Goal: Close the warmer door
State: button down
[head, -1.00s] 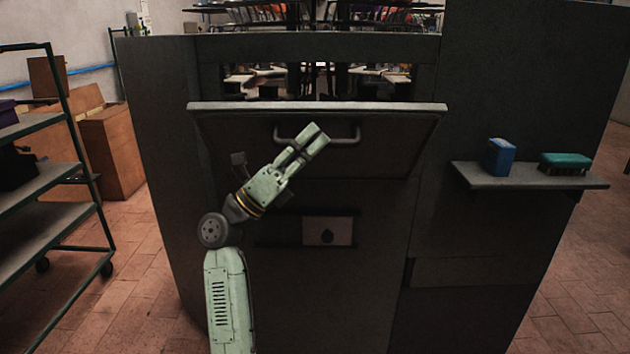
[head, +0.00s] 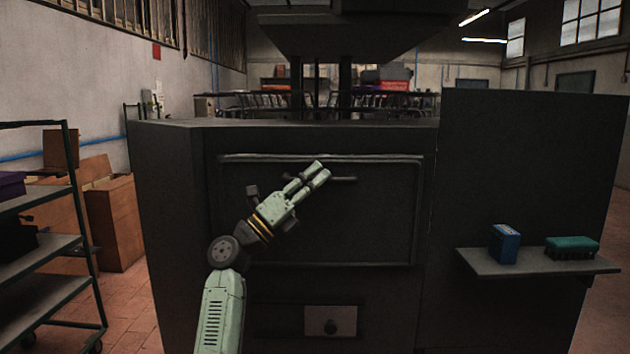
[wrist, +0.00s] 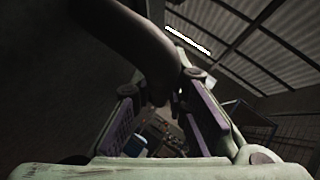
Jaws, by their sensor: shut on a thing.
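The warmer door (head: 375,215) is a dark panel in the front of the dark cabinet. It stands upright and looks flush or nearly flush in its frame; I cannot tell whether a thin gap is left along its top edge. Its bar handle (head: 345,179) runs across near the top, partly hidden by my fingers. My gripper (head: 319,171) is shut on the handle. In the wrist view the dark handle (wrist: 140,50) curves in between my two purple-padded fingers.
A drawer-like plate with a knob (head: 331,321) sits below the door. A shelf rack (head: 50,245) and cardboard boxes (head: 112,222) stand on the left.

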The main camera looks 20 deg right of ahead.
jog(key=shift+w+d+f, duration=0.1)
jog(key=shift+w+f, duration=0.1)
jog(key=shift+f, duration=0.1)
jog(key=c, duration=1.8)
grip_release()
jog(key=shift+w, duration=0.1)
jog(key=shift+c, duration=0.2)
jog(key=shift+o, duration=1.4)
jog(key=shift+r, duration=0.15)
jog(key=v, duration=1.2)
